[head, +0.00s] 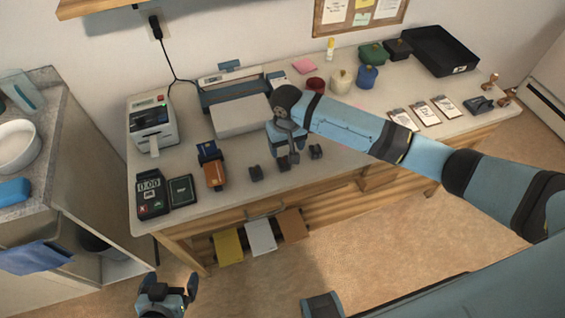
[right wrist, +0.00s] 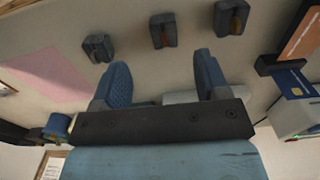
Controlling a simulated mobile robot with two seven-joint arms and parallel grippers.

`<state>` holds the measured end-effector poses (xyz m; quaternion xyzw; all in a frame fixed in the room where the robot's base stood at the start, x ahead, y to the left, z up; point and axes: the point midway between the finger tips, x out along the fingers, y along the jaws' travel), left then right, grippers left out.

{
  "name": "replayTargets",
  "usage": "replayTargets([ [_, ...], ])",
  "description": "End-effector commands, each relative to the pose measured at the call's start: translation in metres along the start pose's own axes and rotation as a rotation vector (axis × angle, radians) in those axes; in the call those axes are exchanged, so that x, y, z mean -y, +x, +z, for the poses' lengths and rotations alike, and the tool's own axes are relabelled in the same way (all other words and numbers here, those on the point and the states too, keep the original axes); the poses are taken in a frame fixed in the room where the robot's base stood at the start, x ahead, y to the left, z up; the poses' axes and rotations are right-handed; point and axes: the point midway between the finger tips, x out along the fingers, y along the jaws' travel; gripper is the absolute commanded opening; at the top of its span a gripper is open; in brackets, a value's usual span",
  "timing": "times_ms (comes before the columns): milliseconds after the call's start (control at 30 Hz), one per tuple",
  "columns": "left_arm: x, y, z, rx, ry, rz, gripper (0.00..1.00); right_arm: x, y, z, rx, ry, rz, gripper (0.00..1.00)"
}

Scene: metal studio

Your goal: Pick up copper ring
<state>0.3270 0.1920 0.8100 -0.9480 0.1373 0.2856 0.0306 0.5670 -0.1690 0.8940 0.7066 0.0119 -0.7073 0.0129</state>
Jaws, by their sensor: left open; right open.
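Three small dark ring stands sit on the counter below my right gripper. In the right wrist view, the rightmost stand (right wrist: 222,18) holds a brown, copper-looking ring (right wrist: 239,17). The middle stand (right wrist: 168,41) has a duller yellow-brown ring, and the left stand (right wrist: 98,48) a greyish one. The rings are too small to tell metals surely. My right gripper (head: 288,159) is open and empty; its fingers also show in the right wrist view (right wrist: 161,68), apart from the stands. My left gripper (head: 172,293) is open and empty, low in front of the counter.
A card reader with an orange-brown card (head: 215,175) is left of the stands, with a payment terminal (head: 151,194) and receipt printer (head: 153,123) beyond. A grey-white machine (head: 240,115) stands behind. Pouches (head: 367,77) and a black tray (head: 440,50) are back right.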

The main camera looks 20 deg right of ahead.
Motion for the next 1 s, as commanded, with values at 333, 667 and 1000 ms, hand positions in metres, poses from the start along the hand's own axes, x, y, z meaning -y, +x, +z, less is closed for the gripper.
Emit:
replayTargets([
  [333, 0.001, 0.001, 0.001, 0.0, 0.0, -0.001, 1.0, 0.001, 0.039, 0.0, -0.001, -0.001, -0.002, 0.68],
  [667, 0.001, 0.001, 0.0, 0.0, 0.0, -0.002, 1.0, 0.003, 0.083, 0.001, -0.001, -0.001, -0.001, 0.68],
  [1000, 0.002, 0.001, 0.0, -0.001, 0.001, -0.003, 1.0, 0.003, 0.088, 0.001, -0.002, -0.002, -0.002, 0.59],
])
